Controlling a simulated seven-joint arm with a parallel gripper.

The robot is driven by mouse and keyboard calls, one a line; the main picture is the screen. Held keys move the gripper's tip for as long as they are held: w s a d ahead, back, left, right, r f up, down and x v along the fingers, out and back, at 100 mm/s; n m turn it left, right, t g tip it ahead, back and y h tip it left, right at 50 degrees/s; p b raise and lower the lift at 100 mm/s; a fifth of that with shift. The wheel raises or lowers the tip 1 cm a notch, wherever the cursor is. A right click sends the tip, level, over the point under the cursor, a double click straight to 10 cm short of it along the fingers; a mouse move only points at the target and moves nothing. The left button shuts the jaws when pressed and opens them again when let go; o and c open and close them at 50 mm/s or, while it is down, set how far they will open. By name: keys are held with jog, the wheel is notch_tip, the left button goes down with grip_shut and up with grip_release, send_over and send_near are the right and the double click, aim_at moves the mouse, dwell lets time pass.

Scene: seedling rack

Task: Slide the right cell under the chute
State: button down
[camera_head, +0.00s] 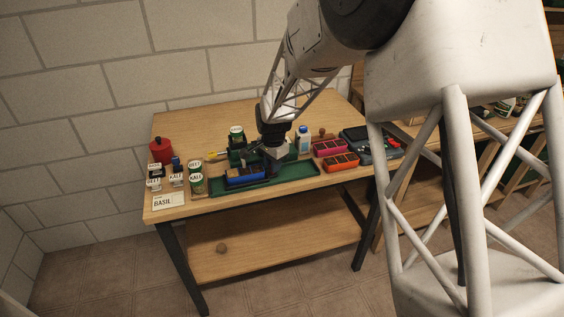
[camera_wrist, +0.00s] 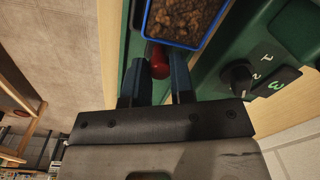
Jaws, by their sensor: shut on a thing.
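A blue cell tray (camera_head: 245,177) with dark soil stands in the green track (camera_head: 300,180) at the table's front. In the wrist view the soil-filled tray (camera_wrist: 185,18) is cut off by the top edge. My gripper (camera_head: 272,160) is at the tray's right end. Its two fingers (camera_wrist: 158,78) are shut on a red knob (camera_wrist: 160,62) just beside the tray's blue rim. The green seed dispenser (camera_head: 236,155) stands behind the tray. Its side with a black dial (camera_wrist: 238,78) marked with numbers shows in the wrist view. The chute mouth is hidden, so which cell lies under it cannot be told.
Labelled jars (camera_head: 195,180), a red canister (camera_head: 161,151) and a BASIL card (camera_head: 168,201) are at the left. A blue and white bottle (camera_head: 303,140), pink (camera_head: 330,148) and orange trays (camera_head: 341,163) stand right. The track's right part is empty.

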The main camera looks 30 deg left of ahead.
aim_at(259, 168)
jog(key=shift+s+a+r, duration=0.1)
jog(key=shift+s+a, duration=1.45)
jog(key=c, duration=1.2)
grip_release()
jog(key=shift+c, duration=0.2)
jog(key=shift+r, duration=0.1)
jog(key=shift+s+d+r, duration=0.1)
jog(key=shift+d+r, duration=0.05)
jog(key=shift+r, duration=3.6)
